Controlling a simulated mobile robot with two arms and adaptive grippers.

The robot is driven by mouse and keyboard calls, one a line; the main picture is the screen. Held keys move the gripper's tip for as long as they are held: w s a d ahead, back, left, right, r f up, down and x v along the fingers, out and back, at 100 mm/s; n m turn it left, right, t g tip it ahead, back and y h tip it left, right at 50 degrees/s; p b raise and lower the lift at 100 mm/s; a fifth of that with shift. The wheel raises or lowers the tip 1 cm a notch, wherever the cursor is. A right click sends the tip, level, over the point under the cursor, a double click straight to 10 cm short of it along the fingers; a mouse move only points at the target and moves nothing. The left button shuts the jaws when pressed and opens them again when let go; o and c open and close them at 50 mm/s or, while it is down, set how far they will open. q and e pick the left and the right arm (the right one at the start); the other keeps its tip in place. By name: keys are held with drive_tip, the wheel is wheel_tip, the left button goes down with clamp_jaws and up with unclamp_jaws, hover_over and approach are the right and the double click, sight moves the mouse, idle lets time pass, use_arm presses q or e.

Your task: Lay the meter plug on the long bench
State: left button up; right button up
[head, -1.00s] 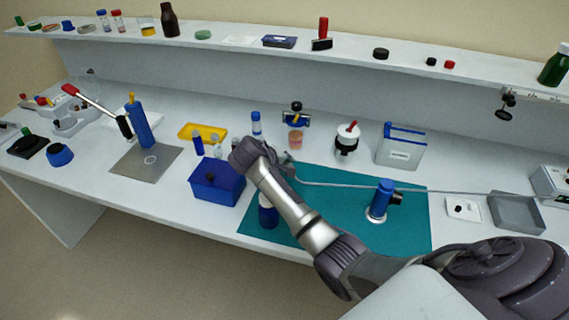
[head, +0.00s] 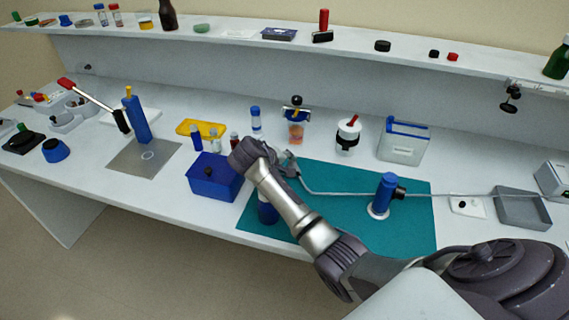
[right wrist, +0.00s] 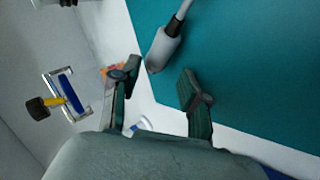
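The meter plug (right wrist: 163,50) is a grey, rounded plug with a dark collar on a grey cable. In the right wrist view it lies just beyond and between my right gripper's fingertips (right wrist: 160,82), near the edge of the teal mat. The fingers are spread, with a visible gap to the plug. In the head view my right gripper (head: 280,160) is largely hidden behind its wrist, above the back left of the mat. The long bench (head: 110,190) is white and runs across the view. My left gripper is not in view.
A blue box (head: 215,180) stands left of my wrist. Behind are an orange-filled jar (head: 296,132) and a blue-topped bottle (head: 255,118). Bare bench shows at the front left.

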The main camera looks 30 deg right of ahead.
idle(0.3)
drive_tip(key=v, duration=1.2)
idle(0.3)
